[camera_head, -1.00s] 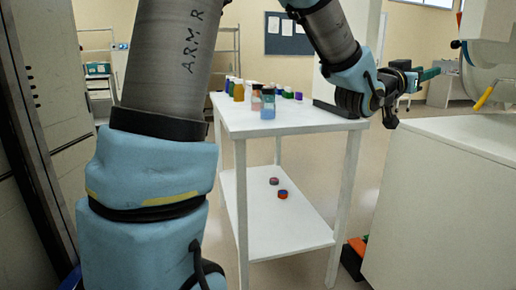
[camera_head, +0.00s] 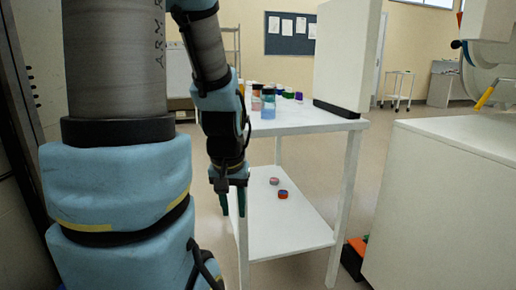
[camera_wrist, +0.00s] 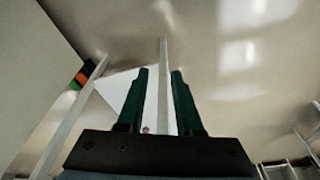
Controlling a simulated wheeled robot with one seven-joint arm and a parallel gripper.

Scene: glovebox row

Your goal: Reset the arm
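My gripper (camera_head: 232,212) hangs pointing down in front of the white table's near-left leg in the head view. Its two green fingers stand apart with nothing held between them. In the wrist view the gripper (camera_wrist: 160,72) shows a clear gap, with a pale table leg and the floor seen beyond it. My arm is folded down at the left of the head view and hides part of the table.
The white table (camera_head: 300,124) carries several bottles and a white panel (camera_head: 346,60). Its lower shelf (camera_head: 290,232) holds two small round items. A white cabinet (camera_head: 450,200) stands at right, with orange and green boxes (camera_head: 354,256) beside it.

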